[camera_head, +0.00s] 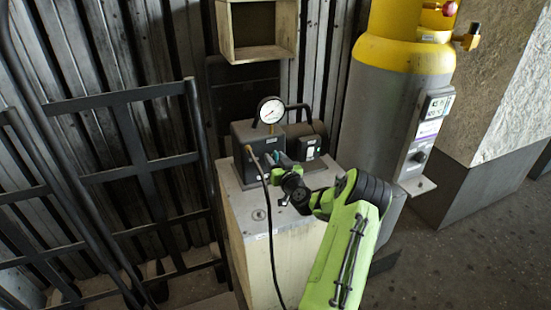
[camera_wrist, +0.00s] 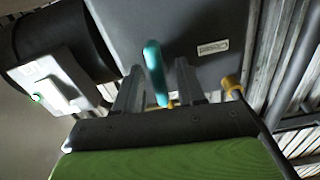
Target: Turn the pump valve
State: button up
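The pump (camera_head: 246,146) is a dark box with a round gauge (camera_head: 270,110) on top, standing on a pale cabinet. Its valve has a teal handle (camera_wrist: 154,68), which stands out in front of the dark pump face in the wrist view. A small "Closed" label (camera_wrist: 213,47) is to the right of the handle. My gripper (camera_wrist: 158,82) is open, with one finger on each side of the handle and gaps on both sides. In the head view my gripper (camera_head: 282,172) is close to the pump front and partly hides the valve.
A brass fitting (camera_wrist: 232,84) with a dark hose (camera_head: 266,210) is just right of my fingers in the wrist view. The pale cabinet (camera_head: 290,262) is below. A yellow-topped grey cylinder (camera_head: 385,105) stands right, and metal hand-truck frames (camera_head: 150,165) stand left.

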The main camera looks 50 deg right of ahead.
grip_shut()
jog(key=shift+m, duration=0.3)
jog(key=m, duration=0.3)
jog(key=shift+d+m, duration=0.15)
jog(key=shift+m, duration=0.15)
jog(key=m, duration=0.4)
jog(key=shift+s+d+f+m, duration=0.1)
jog(key=shift+m, duration=0.2)
jog(key=m+p, duration=0.1)
jog(key=m, duration=0.3)
jog(key=shift+f, duration=0.1)
jog(key=shift+d+f+m+p, duration=0.15)
jog(key=shift+m+p, duration=0.7)
jog(key=shift+m, duration=1.25)
